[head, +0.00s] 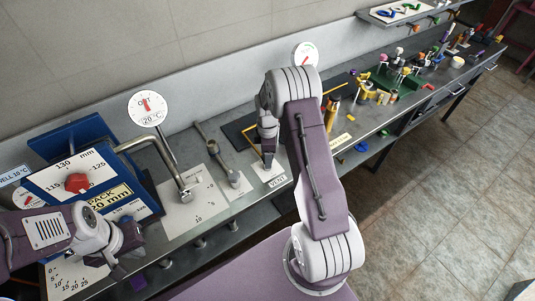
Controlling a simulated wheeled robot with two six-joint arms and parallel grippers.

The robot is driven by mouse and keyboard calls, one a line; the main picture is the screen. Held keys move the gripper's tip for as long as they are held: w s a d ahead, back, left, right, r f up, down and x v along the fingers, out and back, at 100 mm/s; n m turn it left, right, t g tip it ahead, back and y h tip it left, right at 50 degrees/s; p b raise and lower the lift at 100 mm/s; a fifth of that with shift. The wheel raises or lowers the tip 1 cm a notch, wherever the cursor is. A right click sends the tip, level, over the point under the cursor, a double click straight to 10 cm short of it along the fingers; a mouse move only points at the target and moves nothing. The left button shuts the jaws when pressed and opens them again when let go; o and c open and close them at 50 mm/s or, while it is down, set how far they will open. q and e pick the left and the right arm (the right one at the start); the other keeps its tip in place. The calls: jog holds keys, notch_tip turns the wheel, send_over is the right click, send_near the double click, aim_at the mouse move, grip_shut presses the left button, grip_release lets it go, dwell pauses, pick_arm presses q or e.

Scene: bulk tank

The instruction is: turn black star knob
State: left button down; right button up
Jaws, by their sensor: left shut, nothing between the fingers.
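I cannot make out a black star knob for certain; it may be hidden behind one of my arms. My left gripper (121,268) is at the lower left, in front of the blue box (142,207), shut and empty. My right gripper (268,163) points down over the white plate marked VENT (277,181). Its fingers are seen narrow, so I cannot tell whether they are open or touch anything there. A red knob (77,183) sits on the white dial face of the blue box, above my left gripper.
A bent metal pipe (152,142) and a grey lever (215,155) stand between the grippers. A round 20 °C gauge (148,108) rises behind. Green and yellow fittings (390,80) crowd the bench's far right. The tiled floor (455,165) at the right is clear.

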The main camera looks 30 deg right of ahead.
grip_shut()
